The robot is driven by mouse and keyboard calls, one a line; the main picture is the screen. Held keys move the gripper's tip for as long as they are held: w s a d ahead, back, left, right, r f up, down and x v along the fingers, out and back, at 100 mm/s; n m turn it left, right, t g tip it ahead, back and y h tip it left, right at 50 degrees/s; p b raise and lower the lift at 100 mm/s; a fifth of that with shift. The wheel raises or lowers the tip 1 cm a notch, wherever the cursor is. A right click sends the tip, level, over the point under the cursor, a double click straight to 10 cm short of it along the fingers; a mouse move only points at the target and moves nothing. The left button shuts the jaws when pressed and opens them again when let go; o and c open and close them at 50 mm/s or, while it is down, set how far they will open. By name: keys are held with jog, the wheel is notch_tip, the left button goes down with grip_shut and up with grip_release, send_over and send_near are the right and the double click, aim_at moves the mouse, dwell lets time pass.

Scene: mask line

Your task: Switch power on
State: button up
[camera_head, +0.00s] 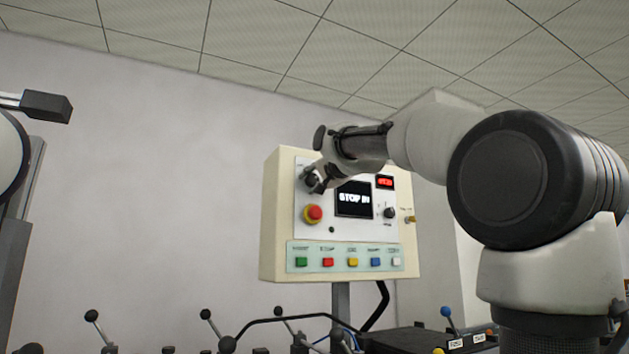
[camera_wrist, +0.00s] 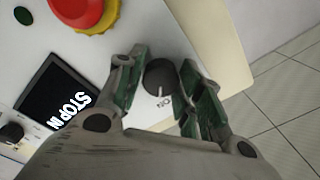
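A cream control box (camera_head: 272,230) stands on a post. My gripper (camera_head: 314,180) is at the upper left of its front panel. In the wrist view, a round black rotary knob (camera_wrist: 158,75) with a white pointer mark sits between the two green-padded fingers of my gripper (camera_wrist: 160,84). The fingers are apart, with a gap on the left; the right finger is very close to the knob, and I cannot tell whether it touches. Printed letters that seem to read ON lie beside the knob, near its white mark. In the head view, my gripper mostly hides this knob.
A red emergency button (camera_head: 313,214) with a yellow collar is below my gripper. A dark display (camera_head: 353,199) reads "STOP IN". A red switch (camera_head: 385,182), a second black knob (camera_head: 390,213) and a row of coloured buttons (camera_head: 352,263) share the panel. Several levers stand below.

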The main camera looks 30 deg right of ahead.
jog(key=shift+o, duration=1.2)
jog(key=shift+s, duration=0.1)
jog(key=s, duration=1.1)
jog(key=shift+s+f, duration=0.2)
jog(key=shift+s, duration=0.2)
jog(key=s+f+n+g, duration=0.3)
jog(key=f, duration=1)
jog(key=s+a+f+n+g, duration=0.15)
jog(key=s+f+g, duration=0.25)
jog(key=f, duration=0.9)
jog(key=s+f+n+g, duration=0.3)
jog(key=f, duration=1)
jog(key=s+f+n+g, duration=0.3)
jog(key=s+f, duration=0.6)
jog(key=f, duration=0.4)
jog(key=shift+s+d+g, duration=0.35)
jog(key=shift+s+g, duration=0.05)
jog(key=shift+g, duration=0.2)
